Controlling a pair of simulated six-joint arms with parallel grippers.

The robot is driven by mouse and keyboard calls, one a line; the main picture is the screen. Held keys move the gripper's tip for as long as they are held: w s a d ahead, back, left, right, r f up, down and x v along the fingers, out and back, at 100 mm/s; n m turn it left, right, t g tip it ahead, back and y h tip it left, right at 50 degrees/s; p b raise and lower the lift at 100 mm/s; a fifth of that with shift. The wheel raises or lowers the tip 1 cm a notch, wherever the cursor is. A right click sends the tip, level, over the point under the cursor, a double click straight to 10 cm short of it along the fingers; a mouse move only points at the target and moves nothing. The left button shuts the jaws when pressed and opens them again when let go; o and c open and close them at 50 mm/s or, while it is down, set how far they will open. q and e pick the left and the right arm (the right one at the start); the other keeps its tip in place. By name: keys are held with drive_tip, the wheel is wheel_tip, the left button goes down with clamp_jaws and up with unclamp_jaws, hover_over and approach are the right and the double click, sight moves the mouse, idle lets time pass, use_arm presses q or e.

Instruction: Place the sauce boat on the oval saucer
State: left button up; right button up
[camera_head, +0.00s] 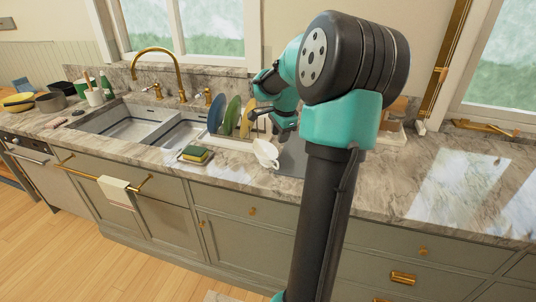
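The white sauce boat (265,153) is on or just above the marble counter, in front of the dish rack and at the left edge of a flat grey mat (293,162). It looks tilted. My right gripper (272,126) is small and dark in this view, just above and behind the sauce boat. I cannot tell whether its fingers touch the boat or how far apart they are. My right arm covers much of the counter to the right of the boat. I do not make out the oval saucer. My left gripper is not in view.
Upright blue and green plates (232,116) stand in a rack close to the gripper. A sponge (195,154) lies on a small dark tray left of the boat. The double sink (135,124) is further left. The counter at the right (450,185) is clear.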

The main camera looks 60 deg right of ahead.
drive_tip(key=d+r+n+t+y, duration=0.1)
drive_tip(key=d+n+y, duration=0.3)
drive_tip(key=d+n, duration=0.7)
drive_tip(key=w+n, duration=0.1)
drive_tip(key=n, duration=0.3)
drive_tip(key=shift+d+n, duration=0.3)
drive_tip(key=shift+d, duration=0.1)
drive_tip(key=x, duration=1.2)
drive_tip(key=shift+w, duration=0.1)
drive_tip(key=shift+f, duration=0.15)
